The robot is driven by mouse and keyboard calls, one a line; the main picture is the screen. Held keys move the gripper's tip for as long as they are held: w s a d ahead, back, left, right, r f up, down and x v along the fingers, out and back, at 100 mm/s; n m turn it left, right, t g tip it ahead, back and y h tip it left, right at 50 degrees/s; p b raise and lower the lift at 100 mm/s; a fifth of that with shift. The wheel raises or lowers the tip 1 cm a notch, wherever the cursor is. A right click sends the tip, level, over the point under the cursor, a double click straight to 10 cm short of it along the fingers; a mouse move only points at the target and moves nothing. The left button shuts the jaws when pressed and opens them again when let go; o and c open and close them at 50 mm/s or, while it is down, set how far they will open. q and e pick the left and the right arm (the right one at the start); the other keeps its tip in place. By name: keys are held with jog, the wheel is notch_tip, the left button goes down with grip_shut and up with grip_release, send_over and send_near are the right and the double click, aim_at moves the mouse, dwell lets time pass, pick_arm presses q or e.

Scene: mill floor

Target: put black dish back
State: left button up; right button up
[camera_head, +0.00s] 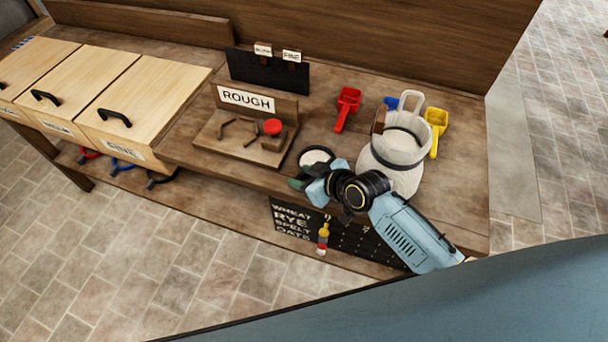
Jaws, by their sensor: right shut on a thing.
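The black dish (317,155), round with a dark rim and a pale inside, is at the front of the wooden counter, left of the white sack. My right gripper (299,182) reaches in from the lower right and is shut at the dish's near side. The fingertips and their contact with the rim are small and partly hidden, and I cannot tell whether the dish touches the counter. My left gripper is not in view.
The white sack (397,160), red scoop (347,108) and yellow scoop (436,130) are to the right. Pale wooden bins (135,90) line the far left.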

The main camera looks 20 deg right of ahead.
jog(key=o, duration=1.3)
jog(key=p+v, duration=0.2)
jog(key=v, duration=1.1)
jog(key=shift+s+d+r, duration=0.1)
jog(key=shift+d, duration=0.05)
